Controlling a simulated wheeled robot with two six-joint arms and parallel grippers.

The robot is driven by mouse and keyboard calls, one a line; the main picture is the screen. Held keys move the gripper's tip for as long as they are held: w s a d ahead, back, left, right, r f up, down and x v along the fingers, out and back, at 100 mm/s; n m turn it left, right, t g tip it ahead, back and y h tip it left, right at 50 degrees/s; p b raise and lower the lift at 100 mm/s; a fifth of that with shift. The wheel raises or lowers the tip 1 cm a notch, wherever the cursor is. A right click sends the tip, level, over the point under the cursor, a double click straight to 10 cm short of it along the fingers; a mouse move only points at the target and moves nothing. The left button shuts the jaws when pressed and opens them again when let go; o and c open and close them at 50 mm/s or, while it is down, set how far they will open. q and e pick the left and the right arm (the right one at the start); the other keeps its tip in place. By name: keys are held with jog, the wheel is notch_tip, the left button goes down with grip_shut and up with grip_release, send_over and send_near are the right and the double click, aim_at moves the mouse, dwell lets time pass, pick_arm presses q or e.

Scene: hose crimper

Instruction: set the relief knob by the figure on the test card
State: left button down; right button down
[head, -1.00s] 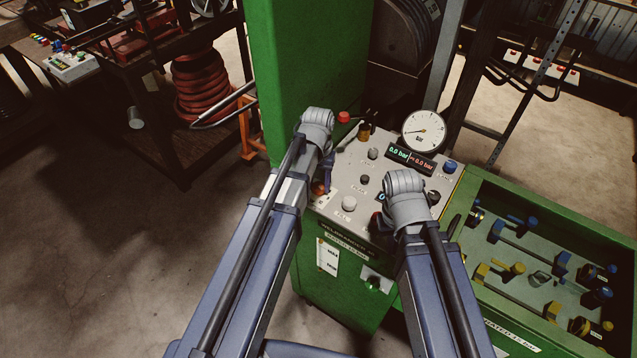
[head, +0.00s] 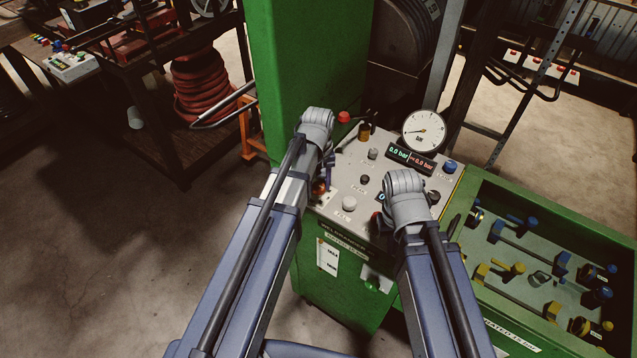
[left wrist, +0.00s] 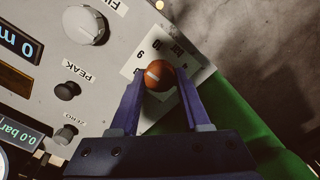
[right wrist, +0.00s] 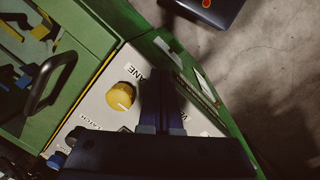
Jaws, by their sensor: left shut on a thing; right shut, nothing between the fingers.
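The round orange-red relief knob (left wrist: 159,75), with a pale pointer mark, sits on a white plate with figures (left wrist: 143,57) at the panel's edge. My left gripper (left wrist: 160,82) is shut on this knob, one finger on each side. In the head view the knob (head: 319,187) is partly hidden by my left arm. A white card (head: 327,257) with small dark print is on the green front; its figure is too small to read. My right gripper (right wrist: 162,78) is shut and empty above the panel beside a yellow knob (right wrist: 121,96).
The grey panel (head: 335,205) carries a pressure gauge (head: 424,131), a display (head: 410,160) reading 0.0 bar, and several knobs. A green tray (head: 480,287) with hose fittings is at right. A green column (head: 300,70) rises behind my left arm.

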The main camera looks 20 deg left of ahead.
aim_at(318, 186)
pick_arm(q)
jog(key=shift+c, duration=1.8)
grip_release()
notch_tip(318, 186, up, 8)
jog(key=p, duration=0.8)
jog(key=shift+f, duration=0.1)
